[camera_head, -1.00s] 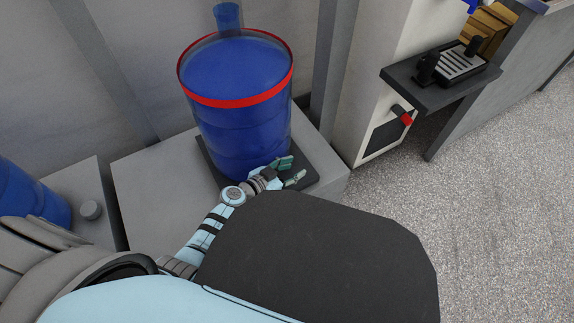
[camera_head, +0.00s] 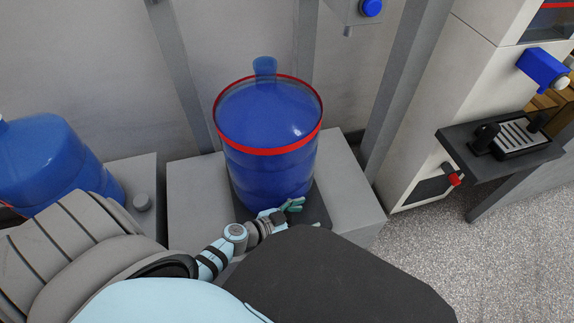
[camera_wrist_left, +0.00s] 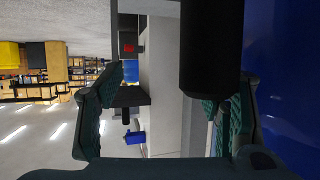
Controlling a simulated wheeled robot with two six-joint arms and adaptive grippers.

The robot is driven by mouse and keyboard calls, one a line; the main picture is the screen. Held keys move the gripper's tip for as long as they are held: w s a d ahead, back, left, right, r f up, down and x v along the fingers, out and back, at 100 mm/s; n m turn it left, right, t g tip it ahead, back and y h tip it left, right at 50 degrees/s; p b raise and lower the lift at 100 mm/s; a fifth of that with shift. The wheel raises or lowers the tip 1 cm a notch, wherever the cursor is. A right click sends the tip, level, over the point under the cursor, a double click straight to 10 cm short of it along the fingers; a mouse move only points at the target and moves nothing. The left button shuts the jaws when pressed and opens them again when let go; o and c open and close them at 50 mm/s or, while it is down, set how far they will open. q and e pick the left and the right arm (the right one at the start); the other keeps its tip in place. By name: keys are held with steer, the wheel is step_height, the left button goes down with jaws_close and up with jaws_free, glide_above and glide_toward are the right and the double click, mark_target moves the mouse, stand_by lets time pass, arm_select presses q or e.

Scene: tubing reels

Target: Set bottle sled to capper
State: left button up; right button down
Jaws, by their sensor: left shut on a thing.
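A large blue bottle (camera_head: 268,175) with a red band stands upright on a dark flat sled (camera_head: 318,208) on a grey block. My left gripper (camera_head: 290,206) is low at the bottle's front right side, by the sled. How the handle joins the sled is hidden. The bottle fills the right edge there (camera_wrist_left: 285,80). My right gripper is out of view. I cannot tell which machine is the capper.
A grey box with a blue button (camera_head: 371,8) hangs at the back. A white machine (camera_head: 430,130) with a dark shelf (camera_head: 475,168) stands at right. Speckled floor (camera_head: 425,245) is open there.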

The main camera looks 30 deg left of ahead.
arm_select(q)
steer(key=shift+o, duration=0.6)
steer(key=shift+s+d+r, duration=0.25)
steer(key=shift+s+r, duration=0.2)
steer(key=shift+r, duration=0.15)
steer(key=p+v, duration=0.2)
steer(key=v, duration=0.2)
steer(key=shift+s+a+r, duration=0.1)
steer(key=shift+s+r, duration=0.1)
steer(key=shift+s, duration=0.15)
steer(key=shift+c, duration=1.1)
steer(key=shift+s+a+r, duration=0.15)
steer(key=shift+s+a, duration=0.1)
steer(key=shift+s, duration=0.15)
steer(key=shift+p, duration=0.35)
